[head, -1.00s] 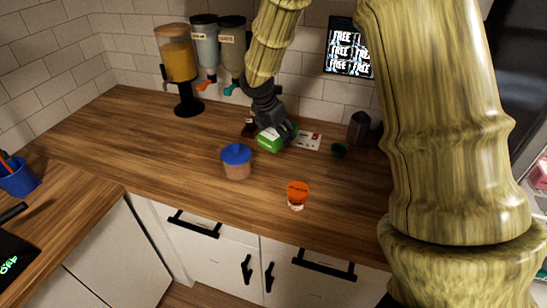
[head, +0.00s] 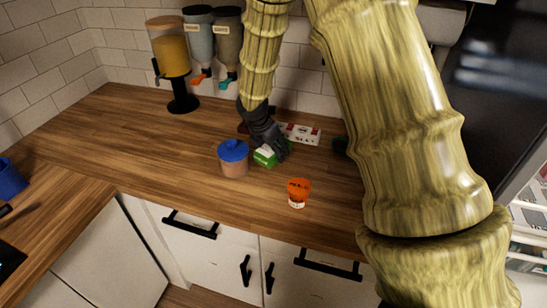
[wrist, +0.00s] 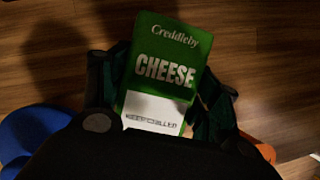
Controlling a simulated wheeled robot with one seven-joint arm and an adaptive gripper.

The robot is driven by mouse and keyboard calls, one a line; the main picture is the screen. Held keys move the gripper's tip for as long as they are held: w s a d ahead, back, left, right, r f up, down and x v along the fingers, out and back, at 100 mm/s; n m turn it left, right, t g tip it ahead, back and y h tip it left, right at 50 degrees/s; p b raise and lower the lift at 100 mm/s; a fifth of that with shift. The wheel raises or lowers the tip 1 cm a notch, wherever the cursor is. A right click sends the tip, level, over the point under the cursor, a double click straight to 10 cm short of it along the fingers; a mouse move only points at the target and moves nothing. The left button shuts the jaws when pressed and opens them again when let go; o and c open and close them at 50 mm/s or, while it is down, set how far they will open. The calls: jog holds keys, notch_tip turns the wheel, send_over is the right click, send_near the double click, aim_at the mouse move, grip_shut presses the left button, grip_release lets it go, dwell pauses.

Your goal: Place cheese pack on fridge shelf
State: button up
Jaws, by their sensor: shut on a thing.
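The cheese pack (head: 265,156) is a green and white box over the wooden counter, beside the blue-lidded jar. The wrist view shows its green face lettered "Creddleby CHEESE" (wrist: 166,65). My gripper (head: 275,151) is shut on the pack, with one finger on each side of it in the wrist view (wrist: 160,95). I cannot tell whether the pack touches the counter. At the right edge, an open fridge shows shelves (head: 527,238) with packages, mostly cut off and partly hidden behind my arm.
A blue-lidded jar (head: 233,160) stands just left of the pack, and an orange-topped cup (head: 298,193) stands to the right in front. A red and white card or pack (head: 301,134) lies behind. Dispensers (head: 172,62) stand at the back left.

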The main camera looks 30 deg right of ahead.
jog(key=shift+f+p, duration=0.4)
jog(key=shift+f, duration=1.75)
jog(key=shift+f, duration=0.1)
jog(key=o, duration=1.3)
